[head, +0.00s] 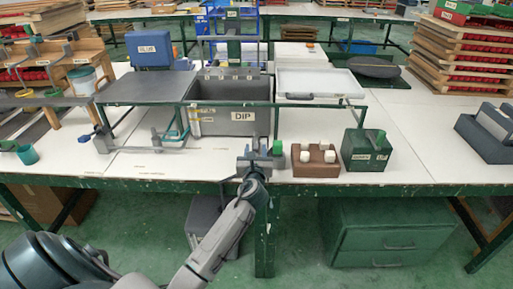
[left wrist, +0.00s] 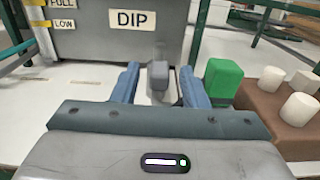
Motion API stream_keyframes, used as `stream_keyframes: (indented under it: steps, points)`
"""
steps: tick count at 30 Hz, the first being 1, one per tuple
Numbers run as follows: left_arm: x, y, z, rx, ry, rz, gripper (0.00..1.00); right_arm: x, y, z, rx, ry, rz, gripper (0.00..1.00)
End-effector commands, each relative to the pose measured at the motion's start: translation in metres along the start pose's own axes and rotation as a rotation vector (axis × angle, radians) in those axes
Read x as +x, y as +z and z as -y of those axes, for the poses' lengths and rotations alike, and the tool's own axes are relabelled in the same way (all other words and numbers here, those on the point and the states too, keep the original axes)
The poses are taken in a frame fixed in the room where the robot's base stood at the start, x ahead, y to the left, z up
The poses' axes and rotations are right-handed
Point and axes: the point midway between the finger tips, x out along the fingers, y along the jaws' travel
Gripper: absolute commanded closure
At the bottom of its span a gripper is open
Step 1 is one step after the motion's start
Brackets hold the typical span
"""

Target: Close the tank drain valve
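The grey tank (head: 215,122) labelled DIP stands on the white table; its front also shows in the left wrist view (left wrist: 105,45). A small grey block-like handle (left wrist: 158,76), apparently the drain valve's, sticks out below the DIP label. My left gripper (head: 262,150) is at the table's front part, before the tank. In the left wrist view its blue fingers (left wrist: 159,88) are apart, with the handle between or just beyond their tips and gaps visible on both sides. The valve is mostly hidden by the gripper in the head view. My right gripper is not in view.
Close to the right of my left gripper are a green block (left wrist: 222,78) and a brown block (head: 316,168) with several white pegs. A green box (head: 362,158) stands further right. A green rail frame surrounds the tank. The table's front left is fairly clear.

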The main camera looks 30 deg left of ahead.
Motion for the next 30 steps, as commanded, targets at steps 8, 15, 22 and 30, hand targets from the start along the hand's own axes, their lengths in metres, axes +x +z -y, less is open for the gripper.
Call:
stream_keyframes:
  steps: [8, 15, 22, 30]
  points:
    - [0.019, -0.001, 0.0, -0.001, 0.0, -0.001, 0.6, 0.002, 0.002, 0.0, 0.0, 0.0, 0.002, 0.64]
    - [0.019, -0.001, 0.0, -0.001, 0.0, -0.001, 0.62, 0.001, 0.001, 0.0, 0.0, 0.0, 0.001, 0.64]
    - [0.019, -0.001, 0.0, -0.001, 0.0, -0.001, 1.0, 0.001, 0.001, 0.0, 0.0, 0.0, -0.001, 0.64]
    - [0.019, 0.0, 0.0, -0.001, -0.005, -0.001, 1.0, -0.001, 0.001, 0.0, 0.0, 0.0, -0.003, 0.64]
